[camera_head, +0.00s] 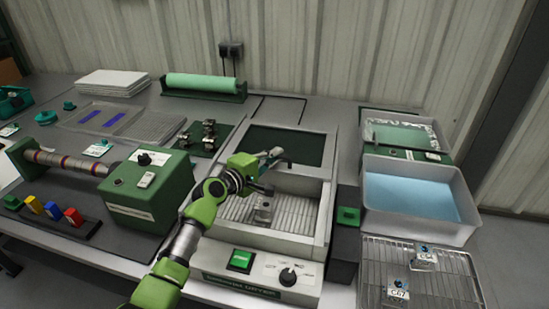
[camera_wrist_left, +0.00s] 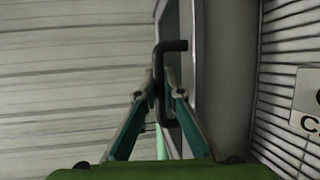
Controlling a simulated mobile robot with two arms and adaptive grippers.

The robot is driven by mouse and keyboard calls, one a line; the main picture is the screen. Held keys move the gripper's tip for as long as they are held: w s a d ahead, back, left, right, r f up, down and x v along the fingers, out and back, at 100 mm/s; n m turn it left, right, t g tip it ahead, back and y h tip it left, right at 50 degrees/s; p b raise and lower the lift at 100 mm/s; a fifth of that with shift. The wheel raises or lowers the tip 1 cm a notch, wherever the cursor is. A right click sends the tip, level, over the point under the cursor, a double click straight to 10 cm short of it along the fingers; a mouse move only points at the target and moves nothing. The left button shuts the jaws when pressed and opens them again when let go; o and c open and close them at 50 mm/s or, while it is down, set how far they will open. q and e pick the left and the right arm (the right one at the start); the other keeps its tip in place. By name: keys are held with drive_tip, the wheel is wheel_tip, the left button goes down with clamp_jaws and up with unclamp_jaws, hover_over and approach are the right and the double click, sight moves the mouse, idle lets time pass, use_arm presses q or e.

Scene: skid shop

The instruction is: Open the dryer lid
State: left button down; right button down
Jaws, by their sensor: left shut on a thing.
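The dryer (camera_head: 255,240) stands in the middle of the bench, with a green button and a black knob on its front panel. Its lid (camera_head: 290,146), a pale frame around a dark green window, is raised toward the back, so the ribbed bed (camera_head: 295,212) shows below it. My left gripper (camera_head: 273,156) is shut on the black lid handle (camera_wrist_left: 172,46) at the lid's edge; the handle sits between both fingers (camera_wrist_left: 162,92) in the left wrist view. A small tagged item (camera_head: 263,211) lies on the bed, partly behind my arm. My right gripper is out of view.
A green-boxed roller machine (camera_head: 150,190) stands left of the dryer. A tray of blue liquid (camera_head: 415,195) and a wire rack (camera_head: 420,275) with tagged items are to the right. A green roll (camera_head: 202,82) and the corrugated wall (camera_head: 380,50) are behind.

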use_arm(q)
drive_tip(key=c, duration=2.4)
unclamp_jaws()
drive_tip(key=shift+s+a, duration=0.1)
drive_tip(key=v, duration=1.2)
drive_tip(key=shift+f, duration=0.1)
